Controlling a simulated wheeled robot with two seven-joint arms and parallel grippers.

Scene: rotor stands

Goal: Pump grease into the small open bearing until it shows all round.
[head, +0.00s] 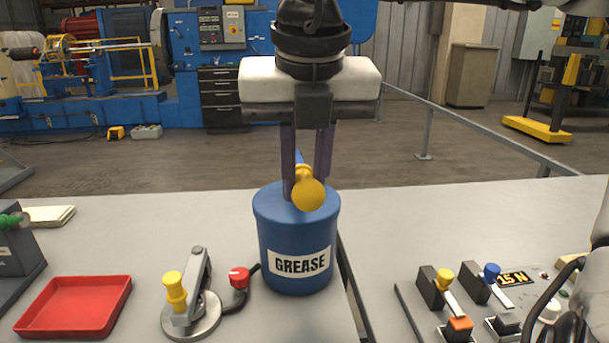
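A blue drum marked GREASE (297,240) stands upright on the grey table, centre. A pump lever with a yellow ball end (308,195) shows at its top. Left of the drum is a round grey fixture (206,325) with a grey lever arm and a yellow knob (175,290). A red-capped fitting (239,277) on a black hose stands beside it. I cannot make out the small open bearing.
A red tray (75,303) lies at the left, near a grey box (17,255) with a green knob and a pale pad (48,215). The table behind the drum looks clear on both sides.

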